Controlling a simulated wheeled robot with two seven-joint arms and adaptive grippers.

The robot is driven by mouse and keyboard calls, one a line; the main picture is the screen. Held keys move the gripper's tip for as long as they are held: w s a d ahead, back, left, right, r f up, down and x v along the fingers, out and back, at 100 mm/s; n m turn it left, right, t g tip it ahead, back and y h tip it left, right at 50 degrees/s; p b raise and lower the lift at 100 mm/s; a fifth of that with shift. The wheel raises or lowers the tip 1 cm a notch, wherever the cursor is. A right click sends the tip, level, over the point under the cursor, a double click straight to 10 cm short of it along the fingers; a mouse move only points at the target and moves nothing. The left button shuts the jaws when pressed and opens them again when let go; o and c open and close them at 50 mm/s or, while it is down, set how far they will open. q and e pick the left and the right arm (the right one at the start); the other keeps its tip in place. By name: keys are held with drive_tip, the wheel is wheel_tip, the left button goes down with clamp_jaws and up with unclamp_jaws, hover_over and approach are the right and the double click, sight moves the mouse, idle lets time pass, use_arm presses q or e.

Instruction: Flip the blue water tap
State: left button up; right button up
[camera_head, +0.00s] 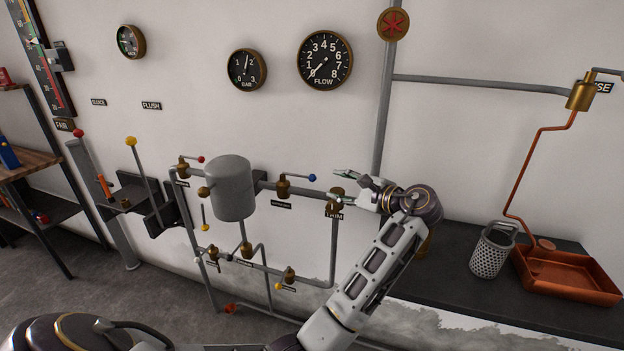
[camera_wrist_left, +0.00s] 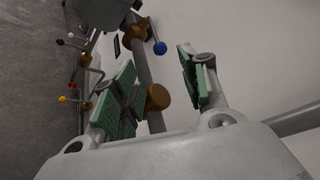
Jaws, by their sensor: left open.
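The blue water tap (camera_head: 312,178) is a short lever with a blue ball end, pointing right from a brass valve body (camera_head: 283,187) on the horizontal grey pipe. In the left wrist view, the blue ball (camera_wrist_left: 160,48) appears beyond the fingertips, between the two fingers. My left gripper (camera_head: 334,186) is open and empty, just right of the blue ball and apart from it. Its green-padded fingers (camera_wrist_left: 157,68) stand wide apart in the wrist view. A brass fitting above the TRIM label is partly behind the lower finger. My right gripper is not in view.
A grey tank (camera_head: 230,188) stands left of the blue tap. Other taps with red (camera_head: 201,159), yellow and white ends sit on nearby pipes. A dark counter to the right holds a perforated basket (camera_head: 492,252) and a copper tray (camera_head: 567,277).

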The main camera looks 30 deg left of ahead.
sight(315, 179)
use_arm(q)
drive_tip(key=b+x, duration=0.1)
drive_tip(key=x, duration=1)
drive_tip(key=shift+a+f, duration=0.15)
drive_tip(key=shift+a, duration=0.05)
drive_tip(key=shift+w+a, duration=0.1)
drive_tip(key=shift+a, duration=0.25)
drive_tip(key=shift+w+a+f, duration=0.1)
drive_tip(key=shift+a, duration=0.2)
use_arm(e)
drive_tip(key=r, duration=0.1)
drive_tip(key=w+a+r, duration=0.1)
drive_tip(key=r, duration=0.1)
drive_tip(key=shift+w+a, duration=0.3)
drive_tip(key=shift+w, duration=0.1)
use_arm(q)
clamp_jaws()
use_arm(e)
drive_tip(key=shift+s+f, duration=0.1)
